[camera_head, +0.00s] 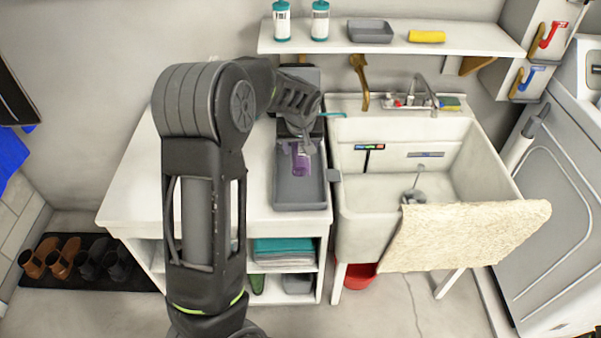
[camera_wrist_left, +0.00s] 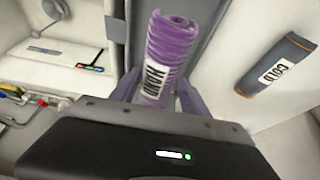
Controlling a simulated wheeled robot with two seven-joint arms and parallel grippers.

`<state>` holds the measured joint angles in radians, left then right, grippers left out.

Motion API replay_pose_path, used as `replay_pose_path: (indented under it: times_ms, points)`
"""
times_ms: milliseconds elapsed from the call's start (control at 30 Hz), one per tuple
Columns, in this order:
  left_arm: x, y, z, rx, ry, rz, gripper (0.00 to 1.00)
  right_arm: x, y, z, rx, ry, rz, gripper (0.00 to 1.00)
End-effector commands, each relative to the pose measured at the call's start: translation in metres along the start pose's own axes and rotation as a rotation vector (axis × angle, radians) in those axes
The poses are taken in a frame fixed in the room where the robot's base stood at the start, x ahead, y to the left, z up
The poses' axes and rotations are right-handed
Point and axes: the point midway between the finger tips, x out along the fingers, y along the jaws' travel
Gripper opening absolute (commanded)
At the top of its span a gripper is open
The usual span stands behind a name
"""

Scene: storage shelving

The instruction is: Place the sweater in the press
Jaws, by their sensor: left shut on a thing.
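My left gripper (camera_head: 297,150) is shut on a purple ridged cylinder (camera_head: 302,163). In the left wrist view the purple cylinder (camera_wrist_left: 172,42) stands between the fingers (camera_wrist_left: 158,92) and bears a white label that I cannot read surely. It may be a rolled sweater; I cannot tell. Below it is a shallow grey tray (camera_head: 300,202) on the white counter, with a dark grey part (camera_head: 300,74) behind it; together they look like an open press. The purple cylinder is over the tray; I cannot tell whether they touch. My right gripper is not seen.
A grey-blue roll labelled COLD (camera_wrist_left: 277,66) lies on the white counter (camera_head: 137,190). The white sink (camera_head: 355,215) with a cream towel (camera_head: 460,232) stands right of the tray. A shelf (camera_head: 390,43) with bottles hangs above. A washing machine (camera_head: 560,190) stands far right.

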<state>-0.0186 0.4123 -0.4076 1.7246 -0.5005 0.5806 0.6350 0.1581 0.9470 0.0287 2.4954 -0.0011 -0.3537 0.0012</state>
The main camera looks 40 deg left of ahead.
Motion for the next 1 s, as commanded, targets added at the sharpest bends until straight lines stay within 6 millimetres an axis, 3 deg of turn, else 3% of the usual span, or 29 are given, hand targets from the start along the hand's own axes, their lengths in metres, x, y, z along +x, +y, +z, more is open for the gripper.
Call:
replay_pose_path:
  times_ms: [267,633,900,1000]
  points:
    - [0.041,-0.001,0.017,0.001,-0.002,-0.002,0.0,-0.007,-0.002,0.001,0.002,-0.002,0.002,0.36]
    - [0.046,0.0,0.019,0.0,0.001,-0.001,0.0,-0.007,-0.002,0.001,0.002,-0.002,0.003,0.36]
    - [0.076,-0.001,0.032,0.001,-0.002,-0.002,0.0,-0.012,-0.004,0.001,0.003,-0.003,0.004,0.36]
    - [0.079,-0.001,0.032,-0.001,0.001,0.0,0.0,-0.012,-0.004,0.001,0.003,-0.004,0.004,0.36]
